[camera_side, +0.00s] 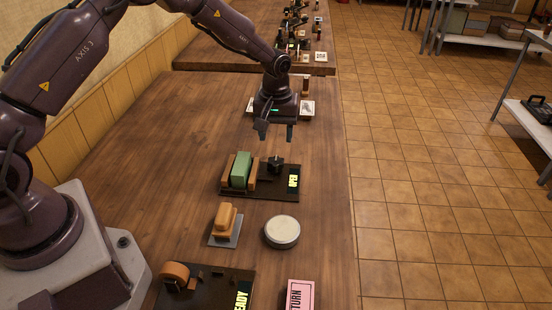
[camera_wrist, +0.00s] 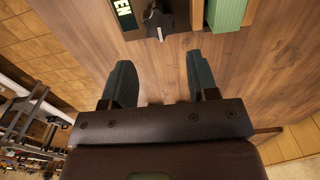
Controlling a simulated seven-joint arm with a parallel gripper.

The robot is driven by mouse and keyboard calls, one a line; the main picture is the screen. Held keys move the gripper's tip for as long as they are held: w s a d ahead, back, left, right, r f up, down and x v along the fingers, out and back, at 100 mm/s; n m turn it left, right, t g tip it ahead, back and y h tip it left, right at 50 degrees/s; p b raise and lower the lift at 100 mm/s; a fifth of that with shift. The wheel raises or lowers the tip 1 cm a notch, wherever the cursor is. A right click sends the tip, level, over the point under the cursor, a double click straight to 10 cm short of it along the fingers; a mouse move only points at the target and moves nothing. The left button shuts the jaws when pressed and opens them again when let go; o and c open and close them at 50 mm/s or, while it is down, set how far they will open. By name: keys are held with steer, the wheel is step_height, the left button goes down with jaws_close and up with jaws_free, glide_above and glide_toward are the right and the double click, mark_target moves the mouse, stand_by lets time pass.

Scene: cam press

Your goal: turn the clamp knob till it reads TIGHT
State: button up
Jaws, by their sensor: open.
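The clamp board (camera_side: 262,194) is dark and lies on the table, with a green block (camera_side: 241,168) between orange-brown jaws. The black clamp knob (camera_side: 275,163) stands to the right of the block. The display (camera_side: 293,180) at the board's right end reads OPEN in yellow-green. My gripper (camera_side: 277,132) is open and empty, above and behind the knob in the side view. In the wrist view my gripper (camera_wrist: 158,64) has its two fingers well apart, with bare table between them. The knob (camera_wrist: 160,19) lies beyond the fingertips there, with part of the display (camera_wrist: 125,12) and the green block (camera_wrist: 226,13) beside it.
In front of the clamp are an orange block (camera_side: 226,216) on a grey plate and a round pale disc (camera_side: 282,232). A second dark board (camera_side: 215,292) and a pink TURN card (camera_side: 300,292) lie nearer. White cards (camera_side: 307,107) lie behind my gripper. Table left of the clamp is clear.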

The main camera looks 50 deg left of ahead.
mark_target(276, 159)
step_height(276, 159, down, 8)
steer(key=shift+f, duration=0.15)
stand_by(0.3)
steer(key=c, duration=0.6)
